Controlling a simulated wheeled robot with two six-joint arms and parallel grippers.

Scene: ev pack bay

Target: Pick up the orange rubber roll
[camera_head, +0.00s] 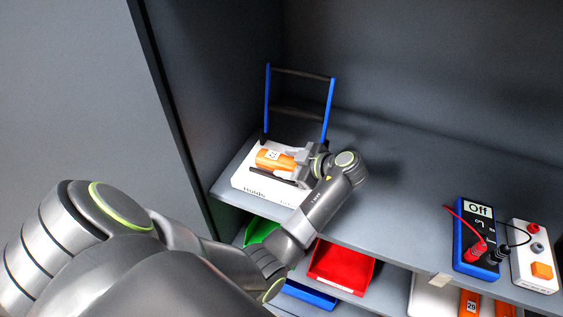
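The orange rubber roll (271,159), with a white label, lies on a white box (252,190) with dark lettering on the shelf. My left arm reaches in from the lower left, and my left gripper (276,164) is at the roll from its right side. The dark fingers lie along the roll, one on its near side and one on its far side. A strip of white shows between the near finger and the roll, so the gripper looks open around it. The gripper body hides the roll's right end. My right gripper is not in view.
A blue-and-black rack (330,105) stands behind the box. A blue multimeter (463,237) with leads and a white button box (540,276) stand at the right. Red (342,266), green and blue bins sit below. The shelf's middle (410,190) is clear.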

